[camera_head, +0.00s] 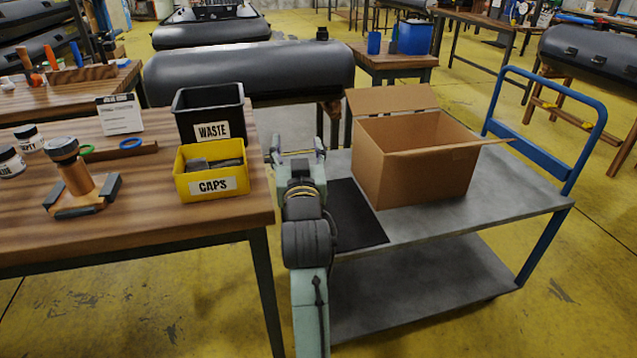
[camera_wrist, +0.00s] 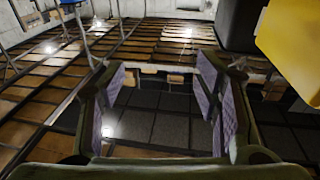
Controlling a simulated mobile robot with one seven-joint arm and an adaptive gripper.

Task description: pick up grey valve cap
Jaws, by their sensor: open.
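Dark grey pieces (camera_head: 213,163) lie in the yellow bin labelled CAPS (camera_head: 212,187) on the wooden bench; single caps cannot be made out. A dark round cap (camera_head: 62,148) sits on top of a brown upright post in a stand at the left of the bench. My gripper (camera_head: 298,154) is just right of the bench's edge, to the right of the yellow bin. In the wrist view my gripper (camera_wrist: 160,82) is open, with nothing between its purple-lined fingers. A yellow surface, likely the bin (camera_wrist: 290,45), shows there at the upper right.
The black WASTE bin (camera_head: 209,112) stands right behind the yellow bin. A blue ring (camera_head: 131,143), a sign card (camera_head: 120,115) and small jars are farther left. To the right, a cart (camera_head: 440,215) carries an open cardboard box (camera_head: 415,160) and a black mat (camera_head: 352,215).

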